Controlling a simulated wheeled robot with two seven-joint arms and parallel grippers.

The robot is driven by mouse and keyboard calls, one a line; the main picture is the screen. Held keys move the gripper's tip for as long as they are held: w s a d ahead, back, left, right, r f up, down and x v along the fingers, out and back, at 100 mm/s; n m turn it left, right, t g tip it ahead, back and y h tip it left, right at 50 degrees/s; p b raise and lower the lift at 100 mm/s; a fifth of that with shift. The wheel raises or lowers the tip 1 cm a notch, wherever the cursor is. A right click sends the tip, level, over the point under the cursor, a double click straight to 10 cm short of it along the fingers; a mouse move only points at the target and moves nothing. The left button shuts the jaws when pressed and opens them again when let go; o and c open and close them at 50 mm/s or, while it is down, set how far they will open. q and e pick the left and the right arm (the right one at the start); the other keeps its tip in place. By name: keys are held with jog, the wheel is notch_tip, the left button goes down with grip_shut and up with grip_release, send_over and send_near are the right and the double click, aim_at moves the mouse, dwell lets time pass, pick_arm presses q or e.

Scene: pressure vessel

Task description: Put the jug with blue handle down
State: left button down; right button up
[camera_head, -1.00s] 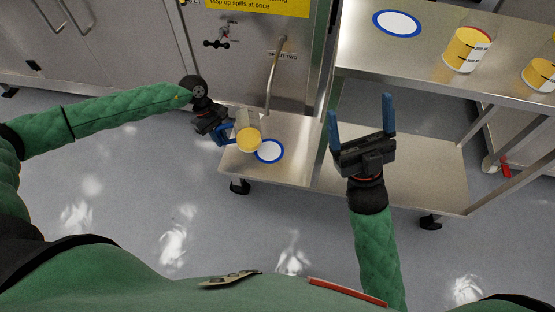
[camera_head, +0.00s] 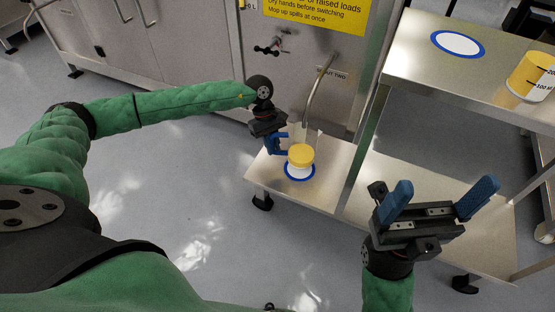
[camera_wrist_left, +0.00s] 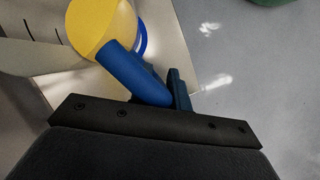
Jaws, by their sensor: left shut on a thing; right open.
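The jug (camera_head: 301,156) is clear with yellow contents, and stands about upright at the low shelf. It is in front of the white disc with a blue rim (camera_head: 299,175), covering much of it. I cannot tell whether its base touches the disc. My left gripper (camera_head: 281,143) is shut on the jug at its left side; the blue handle is hard to tell from the blue fingers. In the left wrist view the jug's yellow part (camera_wrist_left: 95,25) and marked clear wall are beside the fingers (camera_wrist_left: 160,85). My right gripper (camera_head: 440,192) is open and empty.
The low steel shelf (camera_head: 335,185) has bare room right of the disc. A bent metal spout (camera_head: 318,90) hangs close behind the jug. The upper table holds another blue-rimmed disc (camera_head: 458,44) and a jug with yellow contents (camera_head: 532,76). A shelf post stands right of the spout.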

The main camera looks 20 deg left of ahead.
pick_arm(q)
jog(key=shift+f+b, duration=0.7)
jog(key=shift+f, duration=2.1)
jog(key=shift+f, duration=0.1)
jog(key=c, duration=1.3)
grip_release()
jog(key=shift+c, duration=0.2)
jog(key=shift+a+r, duration=0.1)
jog(key=shift+r, duration=0.2)
jog(key=p+v, duration=0.3)
jog(key=v, duration=0.8)
jog(key=shift+w+a+r, duration=0.1)
jog(key=shift+w+r, duration=0.05)
jog(key=shift+r, duration=0.15)
jog(key=shift+f, duration=0.1)
